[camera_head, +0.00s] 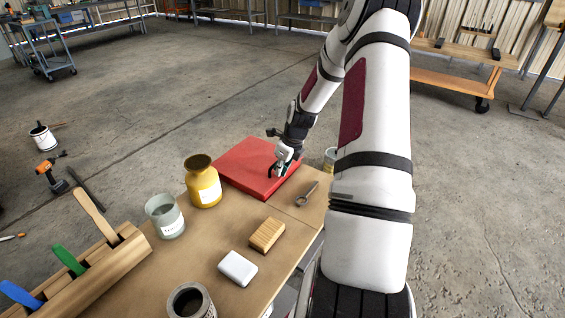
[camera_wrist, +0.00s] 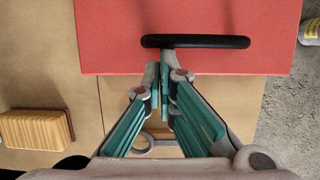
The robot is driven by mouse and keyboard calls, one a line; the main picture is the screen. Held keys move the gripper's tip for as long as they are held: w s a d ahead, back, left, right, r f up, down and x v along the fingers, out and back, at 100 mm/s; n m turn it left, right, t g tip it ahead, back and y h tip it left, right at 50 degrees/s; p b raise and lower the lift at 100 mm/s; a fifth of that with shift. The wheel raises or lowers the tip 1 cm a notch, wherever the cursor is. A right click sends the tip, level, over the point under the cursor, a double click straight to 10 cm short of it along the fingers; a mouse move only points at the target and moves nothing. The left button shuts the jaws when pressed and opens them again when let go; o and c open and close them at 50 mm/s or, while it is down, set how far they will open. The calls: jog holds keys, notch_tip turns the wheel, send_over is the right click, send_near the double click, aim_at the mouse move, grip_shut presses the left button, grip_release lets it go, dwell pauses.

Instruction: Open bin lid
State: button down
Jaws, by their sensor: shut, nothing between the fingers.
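The red bin lid (camera_head: 240,165) lies flat at the far end of the wooden table, and it also fills the upper part of the wrist view (camera_wrist: 110,40). Its black bar handle (camera_wrist: 215,42) runs across near the lid's near edge. My gripper (camera_head: 277,172) is over the right part of the lid, and its fingertips (camera_wrist: 164,68) are shut and empty. In the wrist view the tips point at the handle, just short of its middle; I cannot tell whether they touch it. The bin below the lid is hidden.
A can (camera_head: 330,158) shows beyond the lid's right side.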

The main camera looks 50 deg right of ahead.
jog(key=shift+w+f, duration=0.2)
jog(key=shift+f, duration=0.25)
jog(key=shift+r, duration=0.1)
